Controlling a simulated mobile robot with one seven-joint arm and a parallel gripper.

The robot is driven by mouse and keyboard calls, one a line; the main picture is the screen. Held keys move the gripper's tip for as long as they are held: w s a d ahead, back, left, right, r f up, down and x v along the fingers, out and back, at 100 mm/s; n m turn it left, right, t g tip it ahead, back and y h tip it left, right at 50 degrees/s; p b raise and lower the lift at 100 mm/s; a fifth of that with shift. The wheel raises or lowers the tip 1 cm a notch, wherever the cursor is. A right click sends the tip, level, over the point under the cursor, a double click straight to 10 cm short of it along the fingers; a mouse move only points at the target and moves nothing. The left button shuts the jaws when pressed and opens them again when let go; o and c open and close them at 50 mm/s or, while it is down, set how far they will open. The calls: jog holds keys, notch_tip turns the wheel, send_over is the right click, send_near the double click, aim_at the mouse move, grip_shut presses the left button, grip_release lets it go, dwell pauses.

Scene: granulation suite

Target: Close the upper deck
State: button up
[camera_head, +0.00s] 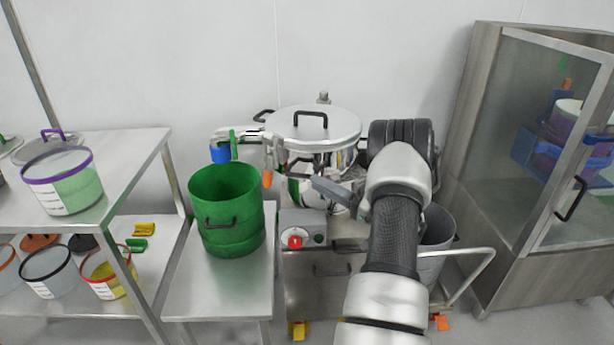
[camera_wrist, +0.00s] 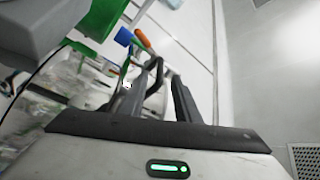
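The sieving machine stands in the middle of the head view. Its upper deck (camera_head: 342,160) carries a round steel lid (camera_head: 285,125) with a black top handle (camera_head: 311,115). The deck sits above the machine's lower part; my arm hides much of the gap between them. My gripper (camera_head: 325,186) is at the machine's front, below the lid. In the wrist view its two dark fingers (camera_wrist: 158,98) stand apart. A black loop handle (camera_wrist: 156,68) shows at or between the fingers; I cannot tell whether they touch it.
A green bucket (camera_head: 228,240) stands on a steel table at left. Blue (camera_head: 220,154) and orange (camera_head: 267,179) clamp grips stick out beside the deck. A control box with a red button (camera_head: 295,242) is below. A steel cabinet (camera_head: 500,130) is at right, its glass door ajar.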

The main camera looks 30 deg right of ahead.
jog(key=p+v, duration=0.1)
jog(key=v, duration=1)
